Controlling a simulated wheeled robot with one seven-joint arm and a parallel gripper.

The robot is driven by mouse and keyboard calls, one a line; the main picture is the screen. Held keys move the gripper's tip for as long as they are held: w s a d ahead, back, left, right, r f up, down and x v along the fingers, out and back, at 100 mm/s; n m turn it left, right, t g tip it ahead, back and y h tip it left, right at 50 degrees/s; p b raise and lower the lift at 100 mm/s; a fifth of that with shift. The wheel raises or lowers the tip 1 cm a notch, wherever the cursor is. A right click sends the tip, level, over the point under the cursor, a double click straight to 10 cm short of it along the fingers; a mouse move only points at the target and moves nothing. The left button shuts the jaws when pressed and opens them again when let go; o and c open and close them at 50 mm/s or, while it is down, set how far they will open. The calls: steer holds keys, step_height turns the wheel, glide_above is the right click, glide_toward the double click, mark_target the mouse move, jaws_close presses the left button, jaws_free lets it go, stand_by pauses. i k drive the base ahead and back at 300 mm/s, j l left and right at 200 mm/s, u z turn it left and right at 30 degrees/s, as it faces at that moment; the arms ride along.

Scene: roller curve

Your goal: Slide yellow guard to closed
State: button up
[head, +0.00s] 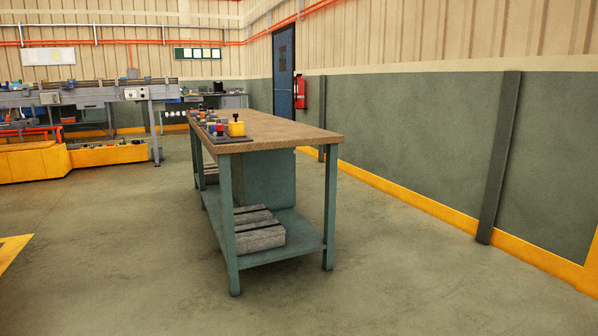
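A small yellow block with a dark knob on top (237,127) sits near the front left edge of the wooden-topped workbench (290,134). It may be the yellow guard, but it is too small to tell, and I cannot tell whether it is open or closed. Long low yellow housings (35,163) also stand on the floor at the left, under the conveyor line (100,95). My gripper is not in view.
Several small coloured parts (207,122) line the bench's left edge. Grey blocks (258,232) lie on its lower shelf. Grey wall posts (498,160) and a fire extinguisher (301,92) by a blue door (283,68) are at right. The floor around the bench is clear.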

mark_target(237, 128)
steer(key=i+l+u, duration=0.4)
steer(key=i, duration=0.15)
steer(key=i+l+u, duration=0.4)
steer(key=i, duration=0.15)
steer(key=i+j+z, duration=0.25)
steer(key=i, duration=0.2)
